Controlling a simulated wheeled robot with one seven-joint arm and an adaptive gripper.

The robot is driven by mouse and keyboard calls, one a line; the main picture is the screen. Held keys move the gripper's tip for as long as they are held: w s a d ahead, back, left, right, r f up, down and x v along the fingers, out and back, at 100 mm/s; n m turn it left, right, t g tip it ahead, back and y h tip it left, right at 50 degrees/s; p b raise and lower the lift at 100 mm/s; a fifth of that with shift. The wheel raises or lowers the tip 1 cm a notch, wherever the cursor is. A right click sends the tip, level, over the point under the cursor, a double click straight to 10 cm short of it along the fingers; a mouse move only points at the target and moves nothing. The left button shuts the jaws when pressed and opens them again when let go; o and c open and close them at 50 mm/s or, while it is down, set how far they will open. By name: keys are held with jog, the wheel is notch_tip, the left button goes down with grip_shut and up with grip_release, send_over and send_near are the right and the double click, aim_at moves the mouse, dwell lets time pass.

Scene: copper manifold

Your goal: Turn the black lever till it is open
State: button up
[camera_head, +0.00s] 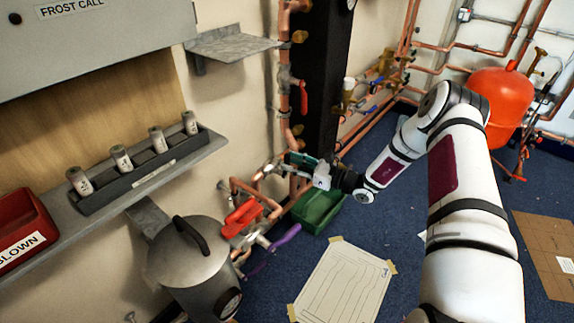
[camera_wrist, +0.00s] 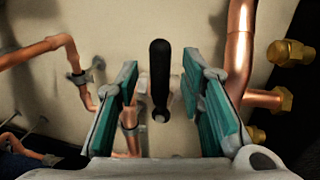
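The black lever (camera_wrist: 159,70) shows in the wrist view, pointing up in the picture, with a pale round end at its lower part. My gripper (camera_wrist: 168,98) is open, with one green-padded finger on each side of the lever. Gaps show between the lever and both fingers, and I see no contact. In the head view my gripper (camera_head: 300,166) is at the copper pipework by the wall; the black lever cannot be made out there.
Copper pipe (camera_wrist: 238,50) and brass fittings (camera_wrist: 290,52) lie right of the fingers. Red handles (camera_head: 243,215), a purple handle (camera_head: 285,237), a green bin (camera_head: 318,210) and a grey metal vessel (camera_head: 190,262) are close to the gripper. Blue floor lies at right.

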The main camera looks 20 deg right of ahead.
jog(key=shift+x, duration=1.15)
grip_shut()
